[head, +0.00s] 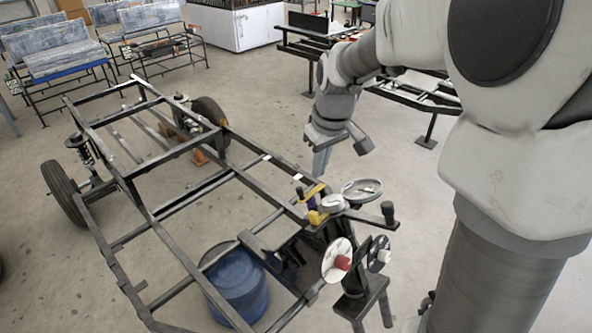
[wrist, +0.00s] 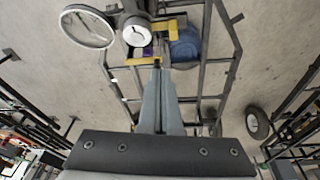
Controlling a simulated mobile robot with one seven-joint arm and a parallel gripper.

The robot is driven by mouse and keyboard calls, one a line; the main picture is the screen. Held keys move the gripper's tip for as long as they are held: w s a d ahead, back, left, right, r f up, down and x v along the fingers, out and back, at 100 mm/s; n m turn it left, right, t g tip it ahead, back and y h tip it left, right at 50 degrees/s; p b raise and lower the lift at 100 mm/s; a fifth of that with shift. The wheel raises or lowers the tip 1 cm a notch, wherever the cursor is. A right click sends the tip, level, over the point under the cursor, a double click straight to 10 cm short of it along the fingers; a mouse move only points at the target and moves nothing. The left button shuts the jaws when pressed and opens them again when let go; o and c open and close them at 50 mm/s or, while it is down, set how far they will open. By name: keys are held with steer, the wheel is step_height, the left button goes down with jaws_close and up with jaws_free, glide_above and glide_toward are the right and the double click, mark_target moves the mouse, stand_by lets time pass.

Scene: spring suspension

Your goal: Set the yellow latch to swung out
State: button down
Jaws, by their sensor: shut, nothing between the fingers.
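The yellow latch (head: 314,191) is on the fixture at the near right corner of the black frame. It shows as a yellow bar with a yellow block below it and a small purple part between. In the wrist view the yellow bar (wrist: 138,61) lies crosswise just beyond my fingertips. My gripper (head: 320,172) points down with its fingers together and empty, above and behind the latch in the head view. In the wrist view my gripper (wrist: 157,75) has its tips close to the bar; I cannot tell whether they touch.
Beside the latch are a round dial (head: 362,190), a white disc with a red knob (head: 337,260) and a black-knobbed lever (head: 388,212). A blue drum (head: 237,284) stands under the frame (head: 160,211). Open floor lies left of the frame.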

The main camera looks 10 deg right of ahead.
steer(key=b, duration=0.2)
glide_above(303, 199)
steer(key=s, duration=0.2)
steer(key=s+d+f+x, duration=0.1)
steer(key=s+x, duration=0.1)
steer(key=x, duration=0.9)
steer(key=shift+w+r, duration=0.25)
